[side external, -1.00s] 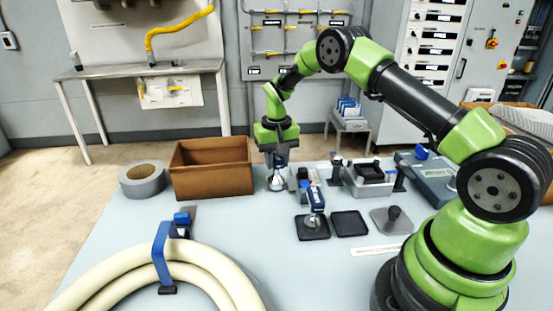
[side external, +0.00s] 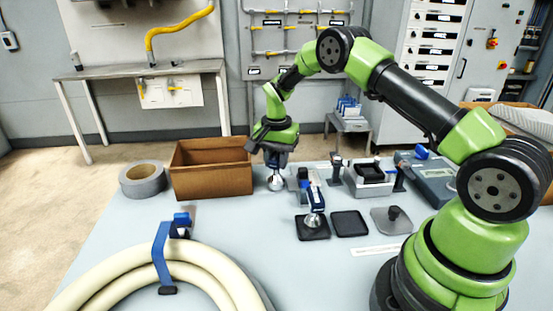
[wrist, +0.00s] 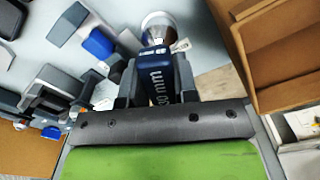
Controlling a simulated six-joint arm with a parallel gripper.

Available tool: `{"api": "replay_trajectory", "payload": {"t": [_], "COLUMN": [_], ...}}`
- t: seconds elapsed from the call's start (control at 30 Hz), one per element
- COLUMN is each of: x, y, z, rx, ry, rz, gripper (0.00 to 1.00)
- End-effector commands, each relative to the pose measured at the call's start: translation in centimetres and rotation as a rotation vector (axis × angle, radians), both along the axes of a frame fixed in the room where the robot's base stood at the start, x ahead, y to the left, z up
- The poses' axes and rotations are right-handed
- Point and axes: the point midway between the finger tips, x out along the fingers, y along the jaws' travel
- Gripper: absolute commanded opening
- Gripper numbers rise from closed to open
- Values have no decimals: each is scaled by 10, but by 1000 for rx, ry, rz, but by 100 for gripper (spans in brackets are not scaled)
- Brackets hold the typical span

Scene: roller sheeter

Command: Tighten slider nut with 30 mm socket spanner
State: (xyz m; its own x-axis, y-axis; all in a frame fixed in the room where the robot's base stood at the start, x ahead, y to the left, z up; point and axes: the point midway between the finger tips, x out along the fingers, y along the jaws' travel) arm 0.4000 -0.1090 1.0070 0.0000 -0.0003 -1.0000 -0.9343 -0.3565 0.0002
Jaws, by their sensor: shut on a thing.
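My gripper (side external: 275,158) is at the back of the table, just right of the cardboard box, and has its jaws shut on a dark blue spanner. In the wrist view the spanner (wrist: 157,88) lies between the two dark fingers, with a white label that reads partly "0 mm". Its far end meets a bright silver rounded piece (wrist: 158,28). The silver piece (side external: 276,183) also shows below my gripper in the side view, near the table top. The slider nut cannot be made out; the spanner's end and the silver piece hide the contact.
A second blue-handled tool (side external: 315,200) stands upright on a black pad, beside an empty black pad (side external: 349,223). An open cardboard box (side external: 212,178) and a tape roll (side external: 142,180) are to the left. A cream hose (side external: 110,280) with a blue strap lies in front.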

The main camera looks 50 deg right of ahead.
Motion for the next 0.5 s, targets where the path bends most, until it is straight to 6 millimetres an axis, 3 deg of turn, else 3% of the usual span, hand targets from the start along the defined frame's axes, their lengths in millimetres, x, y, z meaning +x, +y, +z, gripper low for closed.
{"api": "replay_trajectory", "payload": {"t": [0.27,0.5], "x": [0,0], "y": [0,0], "z": [1,1], "rx": [-1,-1], "ry": [-1,-1], "rz": [-31,-290], "gripper": [0,0]}}
